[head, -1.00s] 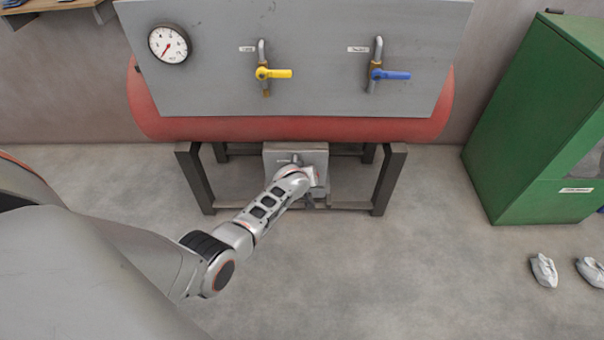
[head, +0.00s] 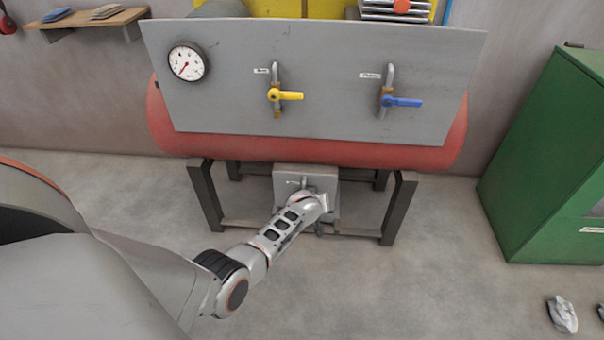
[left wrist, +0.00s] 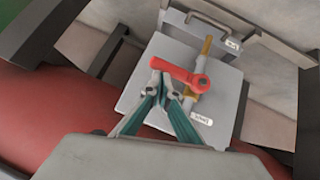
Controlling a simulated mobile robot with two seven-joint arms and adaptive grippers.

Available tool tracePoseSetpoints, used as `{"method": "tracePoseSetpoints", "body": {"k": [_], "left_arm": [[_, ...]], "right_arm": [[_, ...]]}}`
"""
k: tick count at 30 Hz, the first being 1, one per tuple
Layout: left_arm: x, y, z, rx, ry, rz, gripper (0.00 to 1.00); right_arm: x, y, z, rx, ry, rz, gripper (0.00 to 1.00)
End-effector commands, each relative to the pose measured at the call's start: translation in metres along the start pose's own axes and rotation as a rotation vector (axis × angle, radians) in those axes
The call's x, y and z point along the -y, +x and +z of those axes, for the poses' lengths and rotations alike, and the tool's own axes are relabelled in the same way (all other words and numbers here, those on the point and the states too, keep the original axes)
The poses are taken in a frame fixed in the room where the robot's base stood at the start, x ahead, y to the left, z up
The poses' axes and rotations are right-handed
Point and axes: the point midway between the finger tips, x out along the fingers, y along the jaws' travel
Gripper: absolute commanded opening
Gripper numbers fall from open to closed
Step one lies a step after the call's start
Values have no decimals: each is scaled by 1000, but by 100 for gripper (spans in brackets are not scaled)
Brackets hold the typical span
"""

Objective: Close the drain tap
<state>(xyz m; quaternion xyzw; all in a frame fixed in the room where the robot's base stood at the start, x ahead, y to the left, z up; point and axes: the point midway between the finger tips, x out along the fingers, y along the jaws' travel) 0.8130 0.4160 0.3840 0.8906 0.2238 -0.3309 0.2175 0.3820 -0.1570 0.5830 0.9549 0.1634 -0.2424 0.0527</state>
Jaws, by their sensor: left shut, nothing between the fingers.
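The drain tap has a red lever (left wrist: 178,74) on a brass and grey pipe (left wrist: 206,48), mounted on a small grey panel (left wrist: 140,92). The lever lies roughly crosswise to the pipe, its free end towards the left in the left wrist view. My left gripper (left wrist: 161,84) is shut and empty, its fingertips close by the lever's free end; whether they touch it I cannot tell. In the head view the small panel (head: 290,176) sits low between the stand's legs, and my wrist hides the lever and the fingers. My right gripper is out of view.
Above is a red tank (head: 310,148) with a large grey panel (head: 330,60) carrying a gauge (head: 187,62), a yellow-handled valve (head: 287,96) and a blue-handled valve (head: 402,102). Dark stand legs (head: 398,208) flank the small panel. A green cabinet (head: 550,160) stands right.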

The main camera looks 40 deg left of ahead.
Motion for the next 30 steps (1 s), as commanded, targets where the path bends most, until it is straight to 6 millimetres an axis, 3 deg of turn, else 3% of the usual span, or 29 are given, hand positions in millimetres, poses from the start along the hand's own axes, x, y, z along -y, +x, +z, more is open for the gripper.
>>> {"method": "tracePoseSetpoints", "body": {"k": [17, 30], "left_arm": [[1, 0, -1, -1, 0, 1, 0], [16, -2, -3, -2, 0, 1, 0]], "right_arm": [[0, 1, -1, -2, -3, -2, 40], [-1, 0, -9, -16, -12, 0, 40]]}}
